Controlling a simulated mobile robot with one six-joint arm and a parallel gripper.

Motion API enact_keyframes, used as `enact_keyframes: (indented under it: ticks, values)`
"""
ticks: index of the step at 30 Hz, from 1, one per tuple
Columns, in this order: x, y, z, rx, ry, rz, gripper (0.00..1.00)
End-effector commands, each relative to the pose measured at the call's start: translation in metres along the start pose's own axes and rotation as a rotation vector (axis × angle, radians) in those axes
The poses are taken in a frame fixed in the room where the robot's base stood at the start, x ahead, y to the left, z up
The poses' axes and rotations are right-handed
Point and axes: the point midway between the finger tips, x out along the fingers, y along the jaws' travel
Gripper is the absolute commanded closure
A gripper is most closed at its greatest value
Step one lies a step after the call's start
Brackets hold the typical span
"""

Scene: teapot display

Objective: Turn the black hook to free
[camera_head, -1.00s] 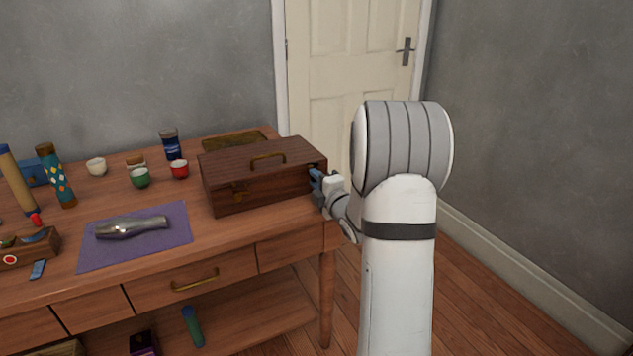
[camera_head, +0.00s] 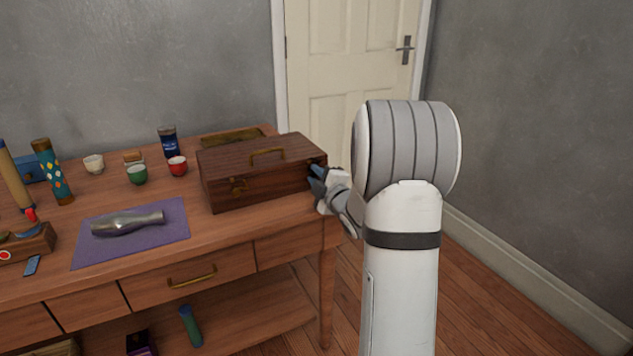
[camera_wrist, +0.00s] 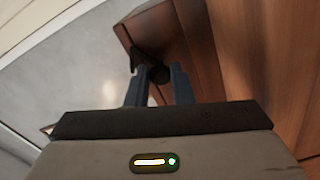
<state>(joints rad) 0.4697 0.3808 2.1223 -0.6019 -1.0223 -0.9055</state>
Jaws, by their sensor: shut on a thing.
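The wooden box (camera_head: 258,188) stands shut on the table, with a brass handle on its lid and a brass clasp on its front. My gripper (camera_head: 317,180) is at the box's right end, its blue fingers against that side. In the wrist view, the black hook (camera_wrist: 149,62) is a small dark piece at the box's end, between the tips of my gripper (camera_wrist: 158,80). My gripper is shut on it. The fingers partly cover the hook, so its exact angle is hard to tell.
A purple mat (camera_head: 165,243) with a metal vessel (camera_head: 127,222) lies left of the box. A red cup (camera_head: 177,167), a green cup (camera_head: 137,175) and a dark blue tin (camera_head: 168,142) stand behind. The floor right of the table (camera_head: 225,232) is clear.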

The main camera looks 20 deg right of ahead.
Motion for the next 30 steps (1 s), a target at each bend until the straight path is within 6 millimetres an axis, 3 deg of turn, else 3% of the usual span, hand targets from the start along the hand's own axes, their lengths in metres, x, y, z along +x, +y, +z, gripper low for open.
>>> enact_keyframes:
  ticks: [18,30]
  values:
    - [-0.0003,-0.0011,0.0006,0.564,-0.002,-0.002,1.0]
    - [-0.0002,-0.0011,0.0001,0.782,-0.002,-0.002,1.0]
